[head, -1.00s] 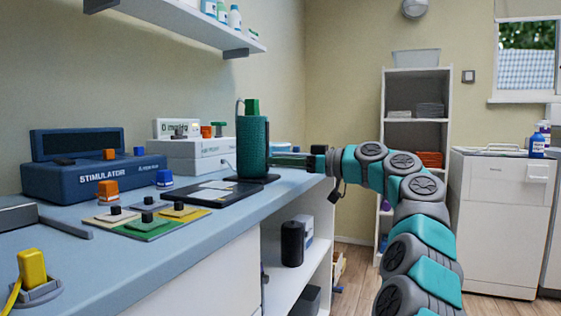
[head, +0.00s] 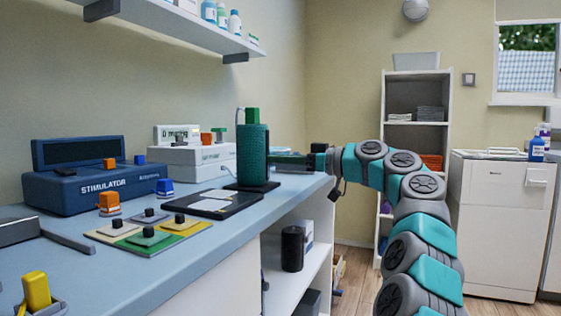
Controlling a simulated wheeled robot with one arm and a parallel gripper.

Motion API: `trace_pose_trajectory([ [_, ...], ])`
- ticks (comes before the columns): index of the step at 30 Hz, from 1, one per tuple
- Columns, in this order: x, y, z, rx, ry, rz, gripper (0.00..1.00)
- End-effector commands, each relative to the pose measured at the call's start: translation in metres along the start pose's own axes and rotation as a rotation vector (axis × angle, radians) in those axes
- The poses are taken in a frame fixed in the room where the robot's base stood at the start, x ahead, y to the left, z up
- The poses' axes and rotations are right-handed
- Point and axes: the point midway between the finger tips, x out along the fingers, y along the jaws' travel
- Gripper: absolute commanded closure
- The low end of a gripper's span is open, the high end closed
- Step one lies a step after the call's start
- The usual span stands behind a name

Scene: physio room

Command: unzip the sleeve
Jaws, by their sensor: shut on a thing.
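The sleeve (head: 252,150) is a dark green, textured upright cylinder on a dark base near the bench's right edge. A lighter green block shows at its top, with a thin rod beside it. My gripper (head: 278,159) reaches in from the right, level, at about mid-height of the sleeve's right side. Its jaws are shut at the sleeve's edge, on what appears to be the zip pull. The pull itself is too small to make out, and I cannot tell how far the zip is open.
A black tray (head: 243,203) with pale sheets lies before the sleeve. Coloured pads (head: 150,238), a blue stimulator (head: 90,180) and a white box (head: 190,162) occupy the bench (head: 170,275). A wall shelf (head: 170,25) hangs above. Open floor (head: 352,275) shows right of the bench.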

Motion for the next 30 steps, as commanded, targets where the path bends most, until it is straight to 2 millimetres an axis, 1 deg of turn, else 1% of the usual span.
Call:
trace_pose_trajectory([
  [1,-0.001,0.001,-0.018,-0.001,0.0,0.002,1.0],
  [6,-0.001,0.0,-0.05,-0.002,-0.001,0.002,1.0],
  [9,-0.001,0.0,-0.063,-0.002,0.0,0.002,1.0],
  [12,-0.001,0.0,-0.067,-0.001,0.0,0.001,1.0],
  [21,0.0,0.0,-0.065,-0.001,0.001,0.001,1.0],
  [22,0.0,0.0,-0.065,-0.001,0.001,0.001,0.78],
  [27,0.0,0.0,-0.065,-0.001,0.0,0.001,0.58],
  [29,0.0,0.0,-0.065,-0.001,0.0,0.001,0.52],
  [30,0.0,0.0,-0.065,-0.001,0.0,0.001,0.5],
])
